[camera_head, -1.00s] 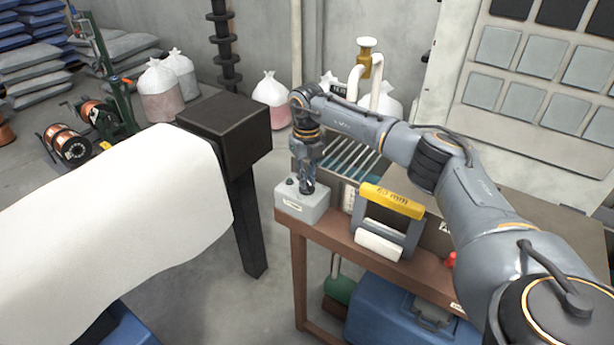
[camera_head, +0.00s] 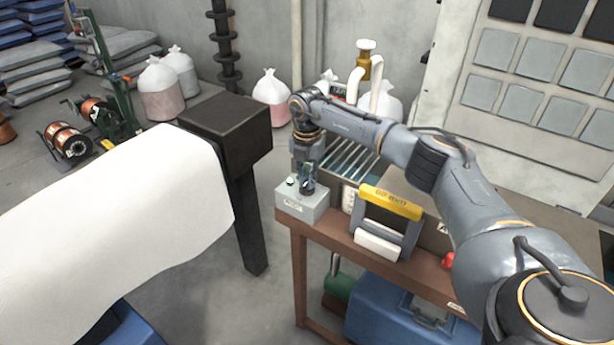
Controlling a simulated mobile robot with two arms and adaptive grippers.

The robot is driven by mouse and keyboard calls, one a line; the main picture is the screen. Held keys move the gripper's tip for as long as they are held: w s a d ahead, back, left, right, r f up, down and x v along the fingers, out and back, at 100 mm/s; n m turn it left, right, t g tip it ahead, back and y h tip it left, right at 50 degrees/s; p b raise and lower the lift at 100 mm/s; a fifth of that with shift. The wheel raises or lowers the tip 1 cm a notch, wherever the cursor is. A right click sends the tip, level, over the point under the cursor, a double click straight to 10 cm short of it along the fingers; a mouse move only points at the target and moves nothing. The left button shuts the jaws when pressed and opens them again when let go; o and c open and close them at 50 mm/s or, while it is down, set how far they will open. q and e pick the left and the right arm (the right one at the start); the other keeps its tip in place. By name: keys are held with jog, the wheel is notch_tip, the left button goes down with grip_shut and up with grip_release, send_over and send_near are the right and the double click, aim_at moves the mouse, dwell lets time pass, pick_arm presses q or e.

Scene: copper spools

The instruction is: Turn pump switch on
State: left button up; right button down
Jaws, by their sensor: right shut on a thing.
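A small grey switch box (camera_head: 301,208) with a pale label on its front sits at the left end of the brown table. I take it for the pump switch box. A small light knob or lamp shows on its top left. My right gripper (camera_head: 307,189) points down at the top of the box, right of that knob. It is shut on a small part there, which the fingers mostly hide; I cannot tell the switch's position. My left gripper is not in view.
The brown table (camera_head: 350,238) carries a grey frame with a yellow handle (camera_head: 391,201) close to the right of the box. A slatted grey tray lies behind. A black post (camera_head: 246,215) and white sheet (camera_head: 110,215) stand left. A blue case (camera_head: 400,305) is below.

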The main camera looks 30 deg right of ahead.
aim_at(307, 181)
jog(key=shift+w+r+m, duration=0.1)
jog(key=shift+r+m, duration=0.05)
jog(key=shift+m, duration=0.95)
jog(key=c, duration=1.4)
grip_release()
jog(key=shift+o, duration=0.2)
notch_tip(307, 181, up, 12)
